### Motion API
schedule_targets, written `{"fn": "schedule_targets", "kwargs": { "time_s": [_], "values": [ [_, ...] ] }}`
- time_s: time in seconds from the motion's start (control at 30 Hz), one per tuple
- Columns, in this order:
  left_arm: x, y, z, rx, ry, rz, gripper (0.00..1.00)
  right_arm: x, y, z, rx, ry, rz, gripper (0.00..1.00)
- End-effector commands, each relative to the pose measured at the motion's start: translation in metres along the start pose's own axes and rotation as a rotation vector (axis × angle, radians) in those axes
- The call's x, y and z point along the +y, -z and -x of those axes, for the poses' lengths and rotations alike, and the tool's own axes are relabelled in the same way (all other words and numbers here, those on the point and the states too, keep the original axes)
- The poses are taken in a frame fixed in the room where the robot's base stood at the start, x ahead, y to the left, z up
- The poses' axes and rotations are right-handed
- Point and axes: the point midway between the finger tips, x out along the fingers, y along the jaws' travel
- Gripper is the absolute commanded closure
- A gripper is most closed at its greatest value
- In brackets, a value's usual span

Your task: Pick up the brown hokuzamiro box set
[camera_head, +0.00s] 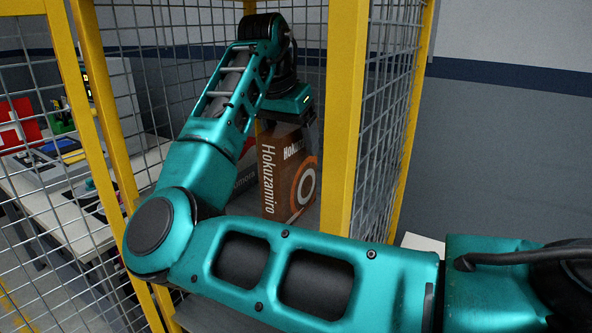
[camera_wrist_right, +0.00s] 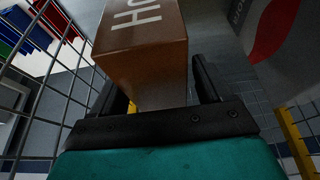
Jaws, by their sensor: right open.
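The brown Hokuzamiro box set (camera_head: 283,178) stands upright on a grey surface inside the yellow-framed mesh enclosure, with white lettering and a ring design on its faces. My right gripper (camera_head: 287,124) is at the top of the box, coming from above and behind it. In the right wrist view the brown box (camera_wrist_right: 142,45) lies between the two dark fingers of my right gripper (camera_wrist_right: 155,80). Gaps show beside the box, so the jaws are open around it. The fingertips are partly hidden in the head view. My left gripper is not in view.
A grey and red box (camera_head: 246,172) stands close to the left of the brown box; it also shows in the right wrist view (camera_wrist_right: 262,45). A yellow post (camera_head: 345,120) and mesh panels bound the space closely. A cluttered table (camera_head: 75,215) stands outside at left.

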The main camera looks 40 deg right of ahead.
Motion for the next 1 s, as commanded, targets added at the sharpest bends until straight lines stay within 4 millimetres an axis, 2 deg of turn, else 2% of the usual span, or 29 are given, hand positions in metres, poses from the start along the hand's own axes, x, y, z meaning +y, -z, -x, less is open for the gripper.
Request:
{"fn": "schedule_targets", "kwargs": {
  "time_s": [0.97, 1.0],
  "values": [
    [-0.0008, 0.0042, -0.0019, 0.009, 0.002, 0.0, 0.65, 0.0001, -0.0019, -0.0045, 0.0, 0.001, -0.001, 0.22],
    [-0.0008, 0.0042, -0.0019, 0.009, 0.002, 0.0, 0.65, 0.0001, -0.0019, -0.0045, 0.0, 0.001, -0.001, 0.26]
  ]
}}
